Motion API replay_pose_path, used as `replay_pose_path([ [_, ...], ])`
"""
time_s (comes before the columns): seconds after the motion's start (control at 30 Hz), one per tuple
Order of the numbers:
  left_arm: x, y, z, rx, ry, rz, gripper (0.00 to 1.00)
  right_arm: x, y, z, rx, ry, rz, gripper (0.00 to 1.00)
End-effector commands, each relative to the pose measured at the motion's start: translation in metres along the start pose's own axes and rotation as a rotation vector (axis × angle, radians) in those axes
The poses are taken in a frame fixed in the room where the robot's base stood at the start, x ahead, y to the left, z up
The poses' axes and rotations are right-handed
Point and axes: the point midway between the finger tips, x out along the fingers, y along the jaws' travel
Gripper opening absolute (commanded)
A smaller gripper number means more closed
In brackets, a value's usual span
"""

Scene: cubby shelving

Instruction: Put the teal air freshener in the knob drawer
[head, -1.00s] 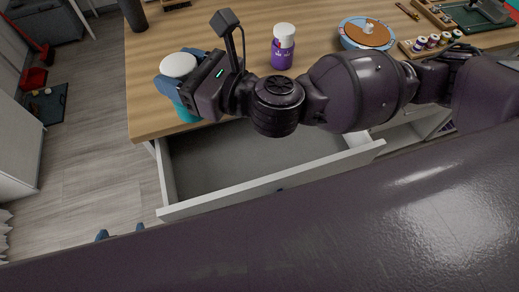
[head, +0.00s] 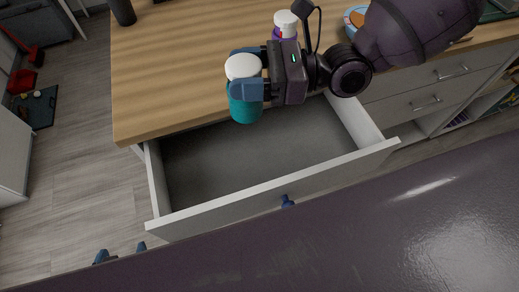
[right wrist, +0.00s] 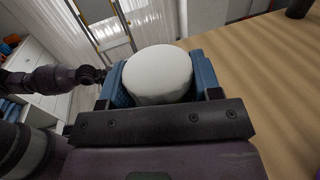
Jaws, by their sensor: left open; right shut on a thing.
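The teal air freshener (head: 245,109), with a white top, is in my right gripper (head: 246,86), whose blue fingers close on either side of it. I hold it upright near the counter's front edge, at the back of the open drawer. In the right wrist view its white top (right wrist: 158,74) sits between the fingers. The knob drawer (head: 225,215) is pulled out, and its visible inside is empty. A small blue piece, seemingly its knob (head: 287,202), shows on its front. My left gripper (head: 122,252) shows only two blue fingertips, apart, at the lower left.
A purple bottle with a white cap (head: 286,24) stands on the wooden counter (head: 175,75) behind my right gripper. Shut drawers with bar handles (head: 425,103) are to the right. A dark cylinder (head: 122,12) stands at the back left. The counter's left part is clear.

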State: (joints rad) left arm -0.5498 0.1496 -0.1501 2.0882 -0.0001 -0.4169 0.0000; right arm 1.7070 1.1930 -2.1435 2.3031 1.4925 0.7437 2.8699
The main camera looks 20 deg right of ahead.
Motion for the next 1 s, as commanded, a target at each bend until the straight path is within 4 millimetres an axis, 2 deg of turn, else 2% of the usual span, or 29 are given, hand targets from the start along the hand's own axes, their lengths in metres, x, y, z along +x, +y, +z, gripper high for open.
replay_pose_path([
  [0.1,0.002,0.001,0.006,0.001,-0.008,0.002,0.84,-0.017,-0.011,-0.001,0.000,0.001,0.001,0.16],
  [0.3,0.003,0.002,0.009,0.001,-0.012,0.003,0.84,-0.033,-0.018,0.002,0.001,-0.001,0.002,0.16],
  [0.57,0.002,0.001,0.005,0.002,-0.008,0.003,0.84,-0.035,-0.018,-0.008,0.004,-0.002,0.002,0.16],
  [0.8,0.002,0.001,0.003,0.002,-0.005,0.002,0.84,-0.035,-0.018,-0.026,0.004,-0.002,0.000,0.16],
  [1.0,0.001,0.000,0.002,0.002,-0.003,0.001,0.84,-0.035,-0.018,-0.049,0.003,0.000,0.001,0.16],
])
